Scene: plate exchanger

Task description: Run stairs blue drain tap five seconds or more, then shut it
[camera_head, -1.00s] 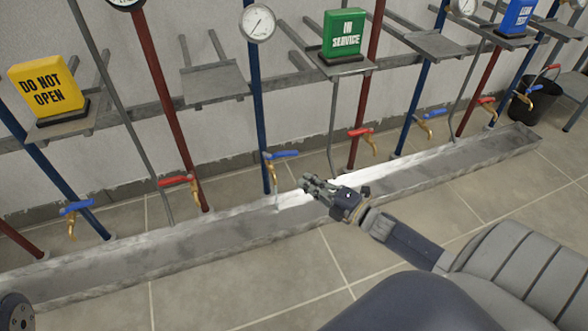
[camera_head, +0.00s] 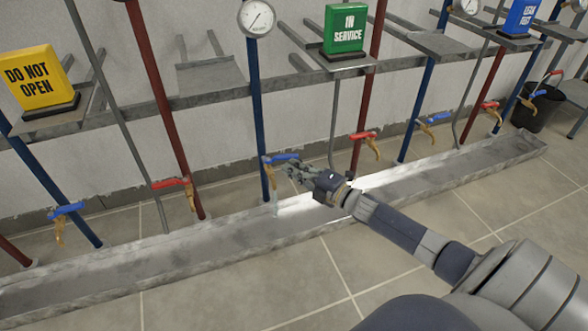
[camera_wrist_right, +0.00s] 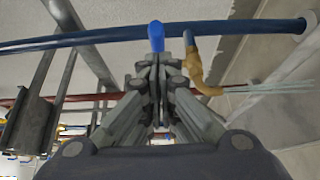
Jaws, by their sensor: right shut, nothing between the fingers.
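The blue-handled tap (camera_head: 284,158) is on the middle blue pipe, with a brass spout over the trough. A thin pale stream (camera_head: 275,208) falls from the spout; it also shows in the right wrist view (camera_wrist_right: 255,88). My right gripper (camera_head: 292,172) is shut and empty, its tips at the right end of the blue handle. In the right wrist view the handle (camera_wrist_right: 156,36) sits just beyond the closed fingertips (camera_wrist_right: 157,62), with the brass spout (camera_wrist_right: 198,72) to the right. I cannot tell whether the tips touch the handle. My left gripper is out of view.
A long grey trough (camera_head: 150,262) runs under several taps. A red tap (camera_head: 365,136) is to the right and another red tap (camera_head: 172,183) to the left. Signs read DO NOT OPEN (camera_head: 38,78) and IN SERVICE (camera_head: 346,30). A black bucket (camera_head: 538,105) stands far right.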

